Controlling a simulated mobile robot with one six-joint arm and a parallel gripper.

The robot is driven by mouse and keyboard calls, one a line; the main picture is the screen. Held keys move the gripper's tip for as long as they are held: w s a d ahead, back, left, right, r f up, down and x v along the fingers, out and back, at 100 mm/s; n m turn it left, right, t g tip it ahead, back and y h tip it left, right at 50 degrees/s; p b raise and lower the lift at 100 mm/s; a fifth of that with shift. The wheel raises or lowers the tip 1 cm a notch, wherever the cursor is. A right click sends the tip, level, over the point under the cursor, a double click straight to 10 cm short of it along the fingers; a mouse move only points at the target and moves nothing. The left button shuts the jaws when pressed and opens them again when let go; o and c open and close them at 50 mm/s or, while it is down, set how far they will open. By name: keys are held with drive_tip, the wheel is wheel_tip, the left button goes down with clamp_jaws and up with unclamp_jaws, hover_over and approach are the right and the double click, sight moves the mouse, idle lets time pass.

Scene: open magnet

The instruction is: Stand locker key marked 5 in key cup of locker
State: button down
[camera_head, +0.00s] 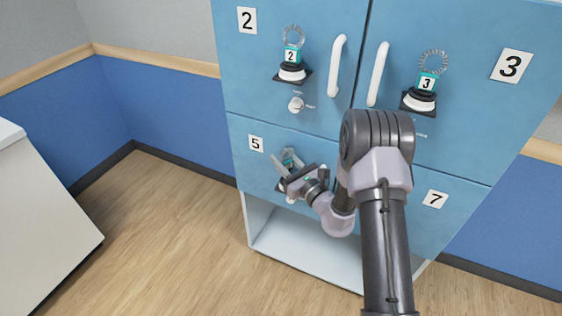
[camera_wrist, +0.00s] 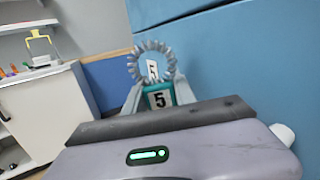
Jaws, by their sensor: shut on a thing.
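The locker key marked 5 shows in the wrist view as a teal tag (camera_wrist: 160,97) with a grey coiled ring (camera_wrist: 136,66) above it. It is upright between the fingers of my gripper (camera_head: 289,166), which is shut on it. In the head view the key's teal tag (camera_head: 289,157) shows small between the fingers. My gripper is close in front of the blue door of locker 5, below and right of its number plate (camera_head: 256,144). The locker's key cup is mostly hidden behind my gripper; I cannot tell whether the key touches it.
Key 2 (camera_head: 292,55) and key 3 (camera_head: 427,82) stand in their cups on the upper doors, beside white handles (camera_head: 337,66). A number 7 plate (camera_head: 435,199) is at right. An open white shelf (camera_head: 307,253) lies below. A white cabinet (camera_head: 40,200) stands left, with free floor between.

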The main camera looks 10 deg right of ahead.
drive_tip(key=shift+m+g, duration=0.5)
drive_tip(key=f, duration=0.1)
drive_tip(key=s+f, duration=0.1)
drive_tip(key=f, duration=0.3)
drive_tip(key=shift+s+d, duration=0.1)
drive_tip(key=shift+s, duration=0.15)
drive_tip(key=c, duration=0.9)
unclamp_jaws()
drive_tip(key=shift+h, duration=0.4)
drive_tip(key=shift+c, duration=0.2)
drive_tip(key=shift+s+d+f+p, duration=0.1)
drive_tip(key=shift+s+d+p, duration=0.25)
drive_tip(key=shift+s+p, duration=0.1)
drive_tip(key=shift+s+d+f, duration=0.1)
drive_tip(key=shift+d+f, duration=0.1)
drive_tip(key=shift+d, duration=0.8)
drive_tip(key=s+d+r+p, duration=0.1)
drive_tip(key=s+d+r, duration=0.1)
drive_tip(key=s, duration=0.4)
drive_tip(key=s+d+r+n+t+p, duration=0.1)
drive_tip(key=s+d+r+p, duration=0.1)
drive_tip(key=s, duration=0.5)
drive_tip(key=shift+s+y, duration=0.15)
drive_tip(key=shift+y, duration=0.25)
drive_tip(key=shift+r, duration=0.1)
